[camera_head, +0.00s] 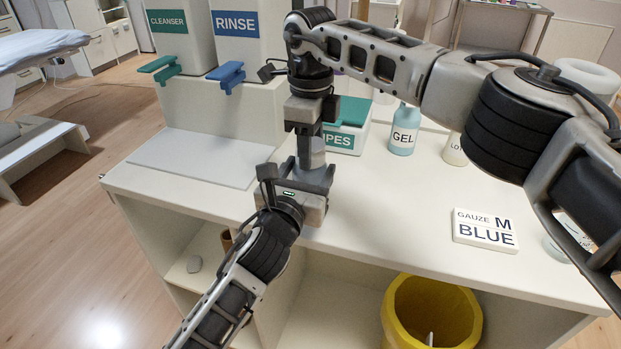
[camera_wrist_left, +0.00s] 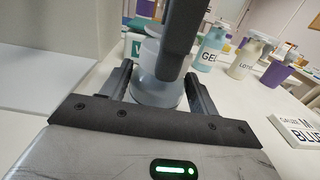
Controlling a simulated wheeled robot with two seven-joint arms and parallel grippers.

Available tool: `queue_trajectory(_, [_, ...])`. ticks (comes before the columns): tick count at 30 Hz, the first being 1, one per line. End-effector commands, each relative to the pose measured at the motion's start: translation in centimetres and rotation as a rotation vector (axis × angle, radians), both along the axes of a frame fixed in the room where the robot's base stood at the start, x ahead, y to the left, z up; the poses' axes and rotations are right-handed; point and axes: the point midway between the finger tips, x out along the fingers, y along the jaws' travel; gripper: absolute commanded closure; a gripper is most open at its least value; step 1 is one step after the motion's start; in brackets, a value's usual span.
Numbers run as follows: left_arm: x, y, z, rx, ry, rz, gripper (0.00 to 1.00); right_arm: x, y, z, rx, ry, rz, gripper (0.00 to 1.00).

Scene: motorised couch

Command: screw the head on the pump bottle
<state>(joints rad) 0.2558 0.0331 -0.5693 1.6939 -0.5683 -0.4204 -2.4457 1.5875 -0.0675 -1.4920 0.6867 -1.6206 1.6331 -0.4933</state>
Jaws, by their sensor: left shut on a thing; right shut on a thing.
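The pump bottle (camera_head: 311,150), a pale grey bottle, stands on the white counter near its front edge. It also shows upright in the left wrist view (camera_wrist_left: 156,88). My left gripper (camera_head: 308,168) is shut around its lower body, with one finger on each side. My right gripper (camera_head: 316,130) points straight down right above the bottle and is shut on the pump head. In the left wrist view a dark right finger (camera_wrist_left: 182,40) covers part of the bottle's top.
Behind stand the CLEANSER (camera_head: 184,30) and RINSE (camera_head: 241,35) dispensers and a green-lidded wipes box (camera_head: 344,138). To the right are a GEL bottle (camera_head: 404,130), a lotion bottle (camera_head: 455,150) and a gauze box (camera_head: 485,230). A yellow bin (camera_head: 398,305) stands below the counter.

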Motion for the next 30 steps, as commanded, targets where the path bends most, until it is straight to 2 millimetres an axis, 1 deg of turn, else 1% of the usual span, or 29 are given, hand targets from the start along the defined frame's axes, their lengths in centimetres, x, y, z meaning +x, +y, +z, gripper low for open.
queue_trajectory(1, [0.0,0.0,-0.1,0.001,0.003,0.001,1.00,0.0,0.0,0.0,0.000,0.000,0.001,0.51])
queue_trajectory(2, [0.0,0.0,-0.1,0.001,0.003,0.001,1.00,0.0,0.0,0.0,0.000,0.001,0.001,0.42])
queue_trajectory(3, [0.0,0.0,-0.1,0.001,0.003,0.001,1.00,0.0,0.0,0.0,0.000,0.001,0.001,0.31])
queue_trajectory(11, [0.0,0.0,-0.1,0.001,0.003,0.001,1.00,0.0,0.0,0.0,0.000,0.000,0.001,0.31])
queue_trajectory(14, [0.0,0.0,-0.1,0.001,0.003,0.001,1.00,0.0,0.0,0.5,0.001,-0.001,0.001,0.31])
queue_trajectory(17, [0.0,0.0,-0.1,0.001,0.003,0.001,1.00,0.0,0.1,1.7,0.001,-0.003,0.001,0.31])
queue_trajectory(27, [0.0,0.0,-0.1,0.001,0.003,0.001,1.00,0.0,0.1,8.9,0.001,-0.003,-0.001,0.31])
queue_trajectory(30, [0.0,0.0,-0.1,0.001,0.003,0.001,1.00,0.0,0.1,10.4,0.001,-0.003,0.000,0.31])
